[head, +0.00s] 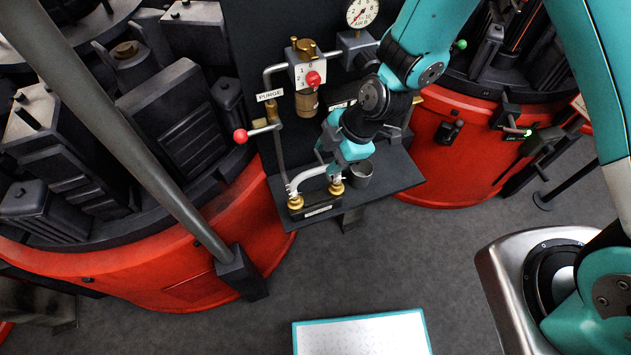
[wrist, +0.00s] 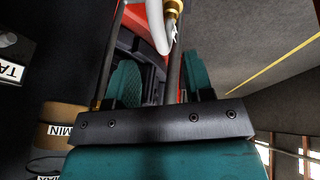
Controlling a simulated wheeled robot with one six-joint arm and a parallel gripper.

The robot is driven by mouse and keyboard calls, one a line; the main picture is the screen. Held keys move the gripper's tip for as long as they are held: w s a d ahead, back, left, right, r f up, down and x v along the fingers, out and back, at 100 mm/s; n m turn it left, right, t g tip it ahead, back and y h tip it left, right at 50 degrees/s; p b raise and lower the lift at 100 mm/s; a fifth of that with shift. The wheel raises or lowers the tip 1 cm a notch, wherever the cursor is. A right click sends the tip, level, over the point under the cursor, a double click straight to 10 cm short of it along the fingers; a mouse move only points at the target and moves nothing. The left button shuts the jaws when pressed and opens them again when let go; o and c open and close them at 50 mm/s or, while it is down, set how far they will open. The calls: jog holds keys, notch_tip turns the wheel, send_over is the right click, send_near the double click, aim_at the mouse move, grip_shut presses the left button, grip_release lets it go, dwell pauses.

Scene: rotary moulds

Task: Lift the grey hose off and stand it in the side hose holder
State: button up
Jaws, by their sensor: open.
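The grey hose (head: 305,175) is a short pale arch over a dark block on the shelf, with brass fittings at its two ends. My gripper (head: 326,172) is at the right part of the arch, above the right brass fitting. In the wrist view the hose (wrist: 157,25) and a brass fitting lie beyond the gap between the open teal fingers (wrist: 160,82). I cannot tell whether the fingers touch the hose. A grey cup-shaped holder (head: 361,175) stands on the shelf just right of the gripper; it looks empty, and my arm covers part of the area behind it.
The dark shelf (head: 402,176) is clear at its right end. A valve with a red knob and a gauge (head: 361,13) are on the panel behind. A red-tipped lever (head: 241,136) sticks out left. Red rotary machines (head: 225,215) flank the shelf.

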aim_at(318, 169)
jog(key=shift+p+x, duration=1.75)
jog(key=shift+x, duration=2.75)
grip_shut()
